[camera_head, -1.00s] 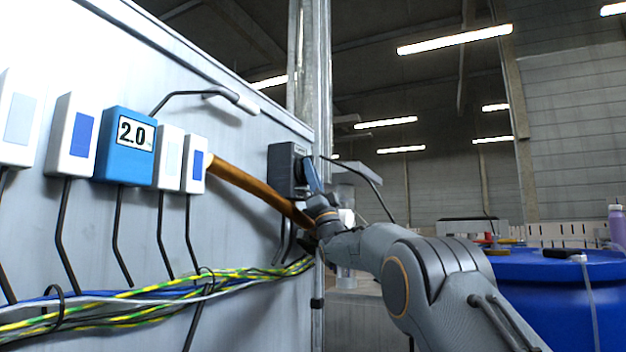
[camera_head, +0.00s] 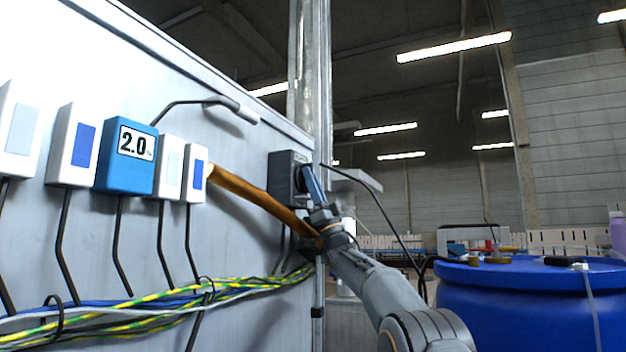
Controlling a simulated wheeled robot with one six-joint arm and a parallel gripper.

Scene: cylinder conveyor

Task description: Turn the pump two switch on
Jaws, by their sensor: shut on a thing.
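A dark grey switch box (camera_head: 282,178) is mounted near the right end of the pale wall panel. Its label is too small to read. A blue lever-like piece (camera_head: 314,186) stands out from its front, tilted. My gripper (camera_head: 318,207) is at the lower end of this blue piece and appears shut on it. The fingers are small and partly hidden, so their exact grip is not clear. My arm reaches up to it from the lower right.
A brown rod (camera_head: 245,192) slopes from the small switch boxes (camera_head: 194,173) down to behind my gripper. A blue display box (camera_head: 125,158) reads 2.0. Cables (camera_head: 150,308) run along the panel below. A blue barrel (camera_head: 540,305) stands at the right.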

